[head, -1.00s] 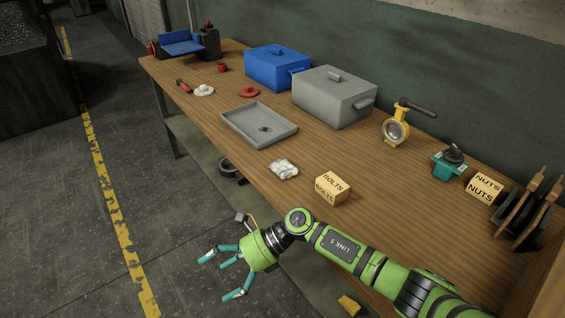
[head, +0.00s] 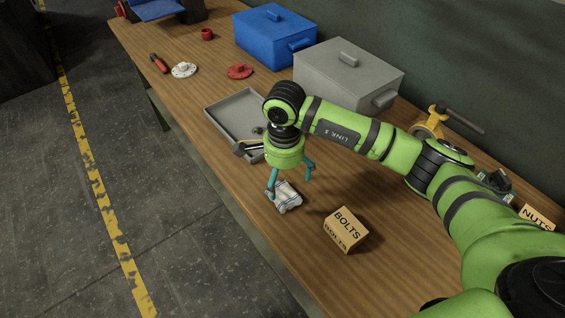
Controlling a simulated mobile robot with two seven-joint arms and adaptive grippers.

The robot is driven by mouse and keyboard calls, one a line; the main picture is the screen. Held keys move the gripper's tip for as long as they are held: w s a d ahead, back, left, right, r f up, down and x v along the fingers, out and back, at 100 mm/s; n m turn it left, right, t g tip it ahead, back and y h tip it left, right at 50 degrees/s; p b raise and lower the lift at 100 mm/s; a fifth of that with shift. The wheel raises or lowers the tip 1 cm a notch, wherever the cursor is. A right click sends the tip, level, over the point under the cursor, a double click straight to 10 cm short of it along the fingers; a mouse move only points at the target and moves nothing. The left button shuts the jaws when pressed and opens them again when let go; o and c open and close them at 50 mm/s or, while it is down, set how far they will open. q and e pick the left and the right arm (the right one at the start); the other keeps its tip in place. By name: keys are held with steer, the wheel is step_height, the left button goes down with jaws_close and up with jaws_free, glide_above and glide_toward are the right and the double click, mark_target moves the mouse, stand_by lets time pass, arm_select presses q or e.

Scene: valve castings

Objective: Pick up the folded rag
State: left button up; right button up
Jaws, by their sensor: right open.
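The folded rag (head: 288,199) is a small white cloth with dark stripes. It lies on the wooden workbench (head: 225,185) near its front edge, between the grey tray and the bolts box. My right gripper (head: 287,190) is open above the rag and points down, with its teal fingers spread around it. One finger overlaps the rag's left side in the picture; I cannot tell whether it touches. My left gripper is not in view.
The grey tray (head: 218,116) is just behind my gripper, partly hidden by my arm. The bolts box (head: 346,230) stands close to the right of the rag.

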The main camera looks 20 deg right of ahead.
mark_target(283, 192)
steer(key=shift+w+d+f, duration=0.1)
steer(key=shift+w+f, duration=0.05)
steer(key=shift+w, duration=0.3)
steer(key=shift+s+f+p, duration=0.1)
steer(key=shift+f+p, duration=0.1)
steer(key=shift+p, duration=0.2)
steer(key=shift+s+a+f+p, duration=0.25)
steer(key=shift+s+f+p, duration=0.25)
steer(key=shift+s+p, duration=0.15)
step_height(283, 192, down, 3)
steer(key=shift+w+r+p, duration=0.1)
steer(key=shift+r+p, duration=0.05)
steer(key=shift+p, duration=0.6)
steer(key=shift+w+f, duration=0.3)
steer(key=shift+f, duration=0.75)
steer(key=shift+c, duration=0.4)
steer(key=c, duration=1.2)
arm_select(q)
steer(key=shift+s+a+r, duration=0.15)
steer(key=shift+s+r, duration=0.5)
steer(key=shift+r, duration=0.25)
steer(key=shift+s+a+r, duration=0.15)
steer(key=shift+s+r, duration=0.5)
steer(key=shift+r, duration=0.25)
arm_select(e)
steer(key=shift+c, duration=0.2)
